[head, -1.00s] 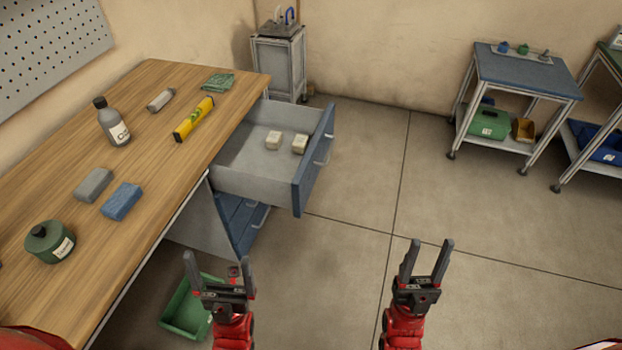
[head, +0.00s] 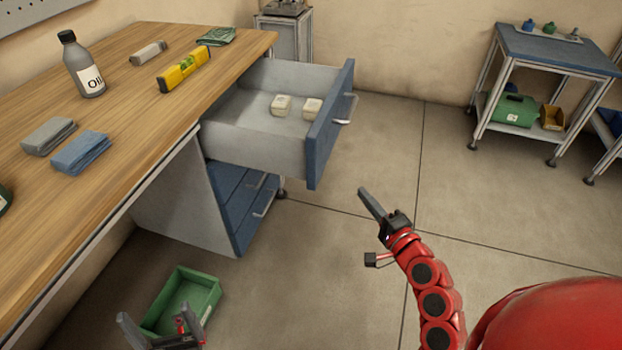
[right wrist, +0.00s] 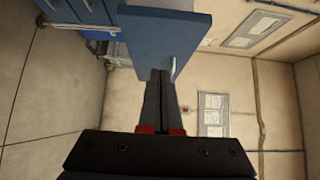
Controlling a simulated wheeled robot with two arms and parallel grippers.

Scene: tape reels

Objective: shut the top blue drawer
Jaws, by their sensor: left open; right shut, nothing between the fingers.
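The top blue drawer (head: 330,125) is pulled far out from under the workbench, with two small pale blocks (head: 296,105) inside. Its blue front and handle (head: 347,108) face right. My right gripper (head: 366,195) is shut and empty, in front of the drawer front and a little lower right of it, apart from it in the head view. In the right wrist view the shut fingers (right wrist: 160,85) point toward the blue drawer front (right wrist: 165,35); I cannot tell if they touch. My left gripper (head: 155,330) is open and empty at the bottom, near the green bin.
Lower blue drawers (head: 245,200) are shut below. A green bin (head: 185,300) sits on the floor. The floor right of the drawer is clear.

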